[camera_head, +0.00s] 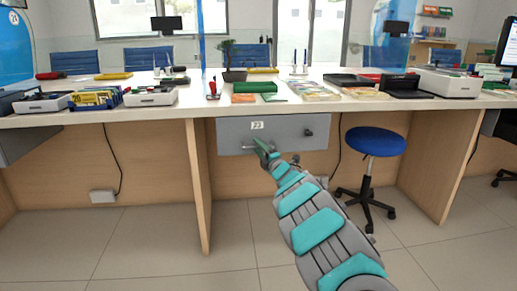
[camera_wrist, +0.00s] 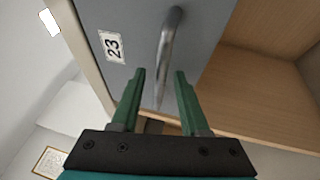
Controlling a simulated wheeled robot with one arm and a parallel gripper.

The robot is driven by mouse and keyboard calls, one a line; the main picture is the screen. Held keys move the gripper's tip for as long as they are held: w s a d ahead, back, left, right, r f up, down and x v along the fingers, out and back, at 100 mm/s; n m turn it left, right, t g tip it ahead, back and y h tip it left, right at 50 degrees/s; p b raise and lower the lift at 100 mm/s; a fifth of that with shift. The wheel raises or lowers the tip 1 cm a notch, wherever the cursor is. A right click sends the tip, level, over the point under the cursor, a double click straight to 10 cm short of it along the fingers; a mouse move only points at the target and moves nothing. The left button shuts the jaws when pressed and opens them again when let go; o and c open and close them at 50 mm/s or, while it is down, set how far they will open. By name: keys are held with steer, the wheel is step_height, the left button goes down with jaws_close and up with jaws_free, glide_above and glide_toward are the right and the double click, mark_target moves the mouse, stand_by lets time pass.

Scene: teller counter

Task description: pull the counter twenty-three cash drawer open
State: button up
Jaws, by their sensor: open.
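The grey cash drawer (camera_head: 288,140) hangs under the counter top, with its front flat under the counter edge. Its white label reads 23 in the wrist view (camera_wrist: 112,46). A metal bar handle (camera_wrist: 168,45) stands out from the drawer front (camera_wrist: 140,22). My gripper (camera_head: 260,144) is at the lower left part of the drawer front and hides part of the handle there. In the wrist view my gripper's green fingers (camera_wrist: 160,73) are open, with the handle bar running between them in the picture. I cannot tell whether the fingers touch it.
The counter top (camera_head: 200,107) holds trays, booklets and machines. A wooden panel (camera_head: 198,185) stands left of the drawer. A blue stool (camera_head: 375,141) stands to the right. The floor (camera_head: 150,245) in front is clear.

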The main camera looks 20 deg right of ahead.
jaws_close()
stand_by(1.3)
